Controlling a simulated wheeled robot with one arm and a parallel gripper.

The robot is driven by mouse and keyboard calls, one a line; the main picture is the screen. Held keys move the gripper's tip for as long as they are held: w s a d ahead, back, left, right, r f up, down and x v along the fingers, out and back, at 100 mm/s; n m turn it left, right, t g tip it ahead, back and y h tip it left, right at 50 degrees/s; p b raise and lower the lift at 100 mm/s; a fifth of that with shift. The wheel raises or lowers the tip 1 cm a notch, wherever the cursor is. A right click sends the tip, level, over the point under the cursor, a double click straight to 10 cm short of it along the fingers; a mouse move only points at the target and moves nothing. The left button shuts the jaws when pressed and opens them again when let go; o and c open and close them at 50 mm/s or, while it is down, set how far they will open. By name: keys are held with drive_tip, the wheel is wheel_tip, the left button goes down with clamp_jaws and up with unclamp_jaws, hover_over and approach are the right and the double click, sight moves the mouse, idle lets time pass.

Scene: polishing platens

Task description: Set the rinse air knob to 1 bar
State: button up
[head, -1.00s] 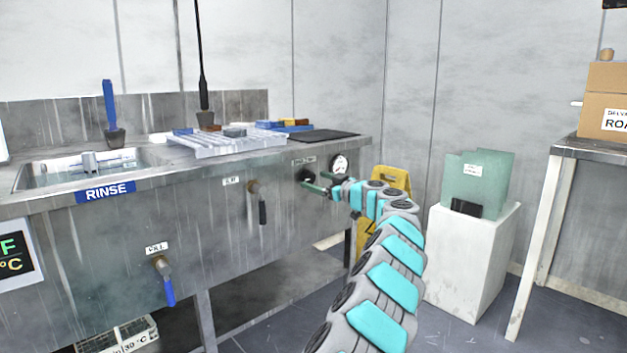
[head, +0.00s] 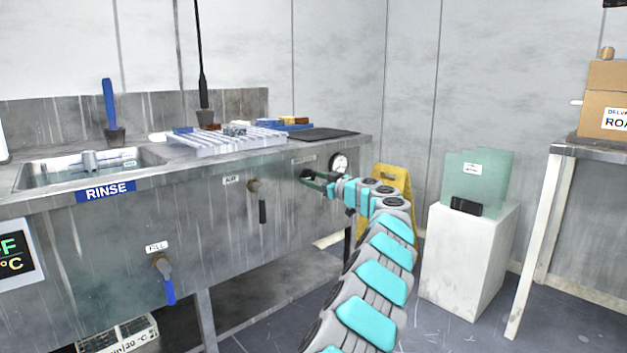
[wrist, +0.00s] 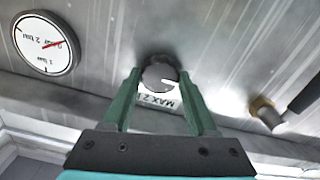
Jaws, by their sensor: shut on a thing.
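The rinse air knob (wrist: 158,74) is a round dark knob with a white mark on the front of the steel sink bench. My gripper (wrist: 161,80) has its green fingers on either side of the knob and is shut on it. In the head view my gripper (head: 314,181) is at the bench front and largely covers the knob. The pressure gauge (wrist: 45,43), white with a red needle, is beside the knob and appears upside down in the wrist view. Its needle points towards the 0 end. The gauge (head: 339,164) is too small to read in the head view.
A black-handled valve (head: 259,199) and a blue-handled valve (head: 164,277) stick out from the bench front to the left. A yellow floor sign (head: 393,185) stands behind my arm. A white plinth (head: 462,265) and a side table (head: 590,150) stand to the right.

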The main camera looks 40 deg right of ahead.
drive_tip(key=c, duration=0.7)
